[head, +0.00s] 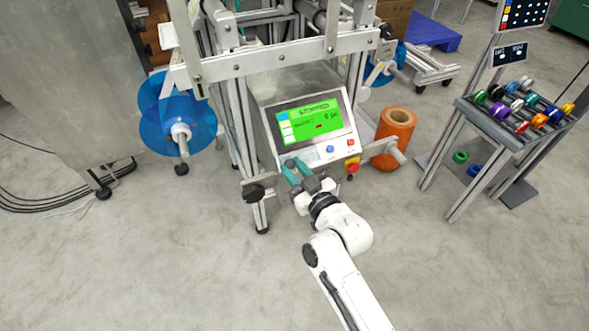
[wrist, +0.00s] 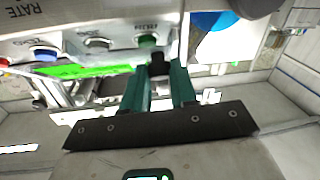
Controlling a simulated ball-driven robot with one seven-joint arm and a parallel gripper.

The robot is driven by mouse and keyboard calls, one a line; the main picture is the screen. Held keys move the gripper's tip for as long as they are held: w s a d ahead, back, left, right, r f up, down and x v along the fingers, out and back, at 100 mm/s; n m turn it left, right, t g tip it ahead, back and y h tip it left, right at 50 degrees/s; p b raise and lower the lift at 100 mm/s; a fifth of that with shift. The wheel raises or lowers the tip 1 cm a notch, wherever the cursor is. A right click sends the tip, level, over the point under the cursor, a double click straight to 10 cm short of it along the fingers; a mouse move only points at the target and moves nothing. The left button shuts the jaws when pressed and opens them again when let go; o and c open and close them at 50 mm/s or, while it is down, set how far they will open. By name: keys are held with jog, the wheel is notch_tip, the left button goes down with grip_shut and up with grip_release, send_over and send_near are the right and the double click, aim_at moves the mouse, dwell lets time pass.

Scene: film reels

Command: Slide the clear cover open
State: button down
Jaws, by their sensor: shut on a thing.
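My gripper (head: 297,166) reaches the lower left of the control panel (head: 358,156), below its green screen (head: 308,121). In the wrist view, the green fingers of my gripper (wrist: 160,72) are closed around a small black knob (wrist: 158,66) at the panel's edge. What the knob is fixed to is hidden by the fingers and the panel edge.
A blue button (head: 330,149) and a red and yellow stop button (head: 352,165) lie right of my gripper. An orange roll (head: 396,131) stands behind. A rack of coloured reels (head: 515,105) is at the right. The front floor is clear.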

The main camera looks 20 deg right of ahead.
aim_at(289, 160)
dwell(0.3)
jog(key=w+r+p, duration=0.1)
jog(key=w+r, duration=0.2)
jog(key=shift+w+r, duration=0.15)
jog(key=shift+w, duration=0.05)
jog(key=c, duration=0.9)
grip_release()
jog(key=shift+s, duration=0.1)
jog(key=s, duration=0.3)
jog(key=s+d+p, duration=0.1)
jog(key=s, duration=0.6)
jog(key=shift+s+d+p, duration=0.25)
jog(key=shift+s+p, duration=0.05)
